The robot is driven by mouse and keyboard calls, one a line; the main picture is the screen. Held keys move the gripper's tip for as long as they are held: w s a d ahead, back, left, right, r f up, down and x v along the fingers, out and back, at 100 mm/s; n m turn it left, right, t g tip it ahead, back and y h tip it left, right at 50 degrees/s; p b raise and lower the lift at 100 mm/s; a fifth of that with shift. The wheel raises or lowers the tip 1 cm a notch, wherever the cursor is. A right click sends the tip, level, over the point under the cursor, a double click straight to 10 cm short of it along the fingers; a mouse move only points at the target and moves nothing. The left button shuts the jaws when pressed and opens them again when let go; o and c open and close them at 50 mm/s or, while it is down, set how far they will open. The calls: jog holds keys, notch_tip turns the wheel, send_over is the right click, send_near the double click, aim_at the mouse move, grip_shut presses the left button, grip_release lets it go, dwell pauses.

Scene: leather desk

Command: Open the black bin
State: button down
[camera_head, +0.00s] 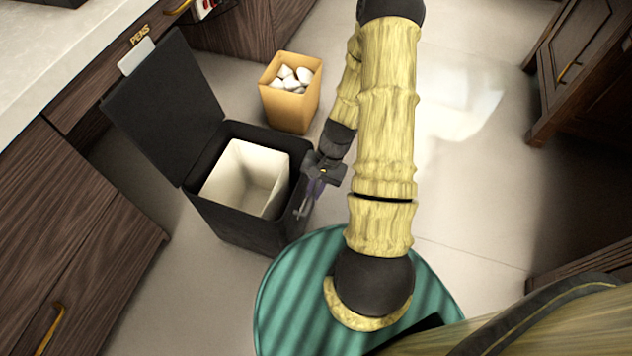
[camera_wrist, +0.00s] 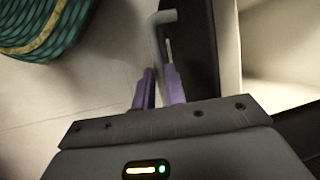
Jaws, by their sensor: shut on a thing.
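The black bin (camera_head: 245,235) stands on the floor left of my arm in the head view. Its lid (camera_head: 165,105) is swung up, tilted back to the left, and the cream inside shows. My gripper (camera_head: 313,192) is low at the bin's right side. Its purple fingers are shut on a thin grey bent lever (camera_head: 302,208) beside the bin wall. In the wrist view the gripper (camera_wrist: 158,80) points at the same lever (camera_wrist: 160,30), with the bin's dark rim and pale inside to the right. The fingers' exact contact is blurred.
A yellow-orange bin (camera_head: 290,108) with white crumpled pieces stands behind the black bin. Wooden drawers (camera_head: 70,220) line the left, and the raised lid is close to them. A wooden cabinet (camera_head: 585,65) stands at the right. Pale floor (camera_head: 470,200) is clear right of my arm.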

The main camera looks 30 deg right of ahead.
jog(key=shift+s+d, duration=0.25)
jog(key=c, duration=1.5)
grip_release()
jog(key=shift+o, duration=0.2)
jog(key=shift+r, duration=0.1)
jog(key=p+v, duration=0.7)
jog(key=v, duration=1)
jog(key=shift+p, duration=0.35)
jog(key=shift+r, duration=0.1)
